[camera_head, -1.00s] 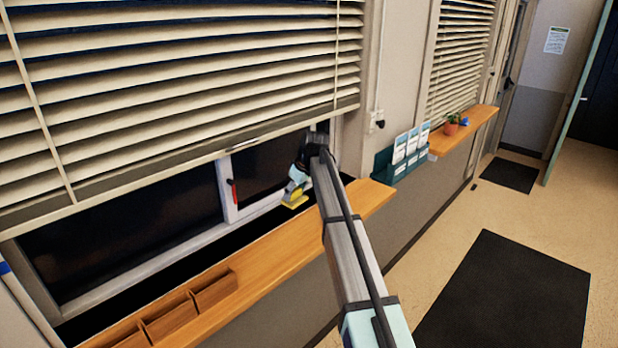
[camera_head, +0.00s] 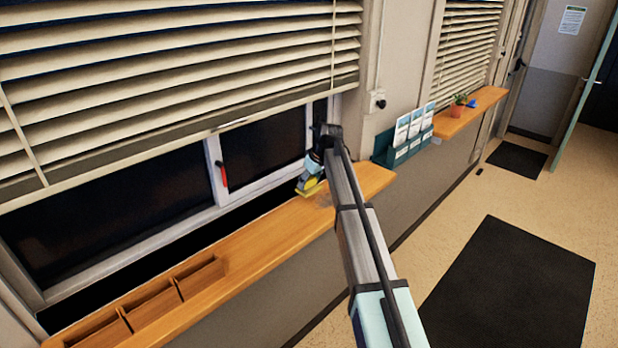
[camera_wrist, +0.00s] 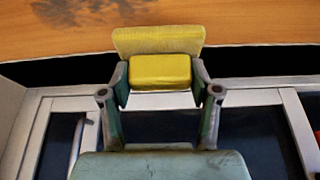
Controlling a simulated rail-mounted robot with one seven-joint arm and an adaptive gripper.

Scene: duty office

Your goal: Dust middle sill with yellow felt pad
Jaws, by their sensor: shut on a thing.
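My gripper (camera_head: 314,176) is shut on the yellow felt pad (camera_head: 308,190), partly hidden by my arm in the head view. In the wrist view, the pad (camera_wrist: 160,72) is a yellow block with a wider, paler yellow felt face, pinched between the two fingers of my gripper (camera_wrist: 160,85). The long wooden sill (camera_head: 262,236) runs below the near window. The pad is at the back edge of this sill, towards its right end; I cannot tell whether it touches the wood. A grey dusty smudge (camera_wrist: 85,10) lies on the sill in front of the pad.
A wooden compartment tray (camera_head: 176,292) sits at the sill's left end. A teal leaflet rack (camera_head: 403,148) hangs beyond its right end. A farther sill (camera_head: 478,112) holds a potted plant (camera_head: 457,106). Blinds (camera_head: 170,75) hang above the window. The sill's middle is clear.

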